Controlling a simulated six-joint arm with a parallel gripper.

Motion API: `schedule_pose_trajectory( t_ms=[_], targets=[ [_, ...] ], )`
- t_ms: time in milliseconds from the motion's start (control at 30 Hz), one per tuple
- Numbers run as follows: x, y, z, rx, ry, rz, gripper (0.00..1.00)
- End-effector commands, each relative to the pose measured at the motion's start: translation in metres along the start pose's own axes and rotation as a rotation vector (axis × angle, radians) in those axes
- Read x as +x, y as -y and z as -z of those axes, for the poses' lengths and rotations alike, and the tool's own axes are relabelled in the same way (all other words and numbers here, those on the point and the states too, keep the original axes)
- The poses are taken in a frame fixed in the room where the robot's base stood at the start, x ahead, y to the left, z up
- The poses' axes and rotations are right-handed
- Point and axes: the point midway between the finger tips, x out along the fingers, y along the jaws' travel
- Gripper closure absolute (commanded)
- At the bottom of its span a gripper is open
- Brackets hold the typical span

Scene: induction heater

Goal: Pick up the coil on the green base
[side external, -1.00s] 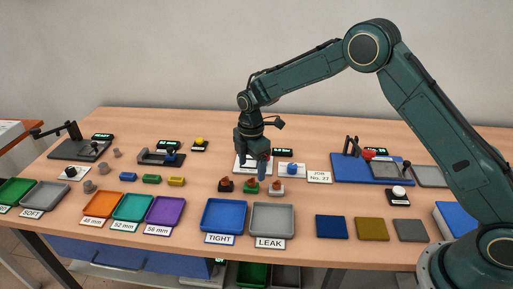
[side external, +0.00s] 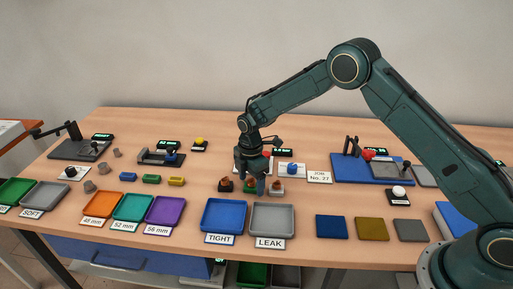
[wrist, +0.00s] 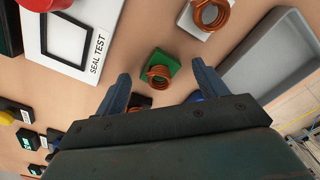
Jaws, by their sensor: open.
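The coil on the green base is a copper winding (wrist: 158,78) on a small green block (wrist: 157,61) in the wrist view. In the side view the coil (side external: 250,184) is partly hidden by my gripper's fingers. My gripper (wrist: 160,71) is open and empty. Its two fingers appear on either side of the green base in the wrist view, with gaps between. In the side view my gripper (side external: 251,181) is low over the row of coils; I cannot tell its exact height above the coil.
A coil on a white base (wrist: 211,13) and one on a dark base (side external: 225,186) stand close on either side. The blue TIGHT tray (side external: 223,217) and grey LEAK tray (side external: 272,220) lie in front. The seal test plate (wrist: 69,40) is behind.

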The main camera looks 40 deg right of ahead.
Motion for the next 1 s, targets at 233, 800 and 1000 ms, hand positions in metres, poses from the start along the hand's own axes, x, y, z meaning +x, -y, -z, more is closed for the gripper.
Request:
schedule_pose_trajectory(
  t_ms=[233, 800, 1000],
  targets=[
    [0.001, -0.0002, -0.0001, 0.0, 0.0, -0.001, 0.28],
    [0.0007, -0.0002, -0.0001, 0.0, 0.0, -0.001, 0.73],
    [0.0001, -0.0002, -0.0001, 0.0, 0.0, -0.001, 0.73]
  ],
)
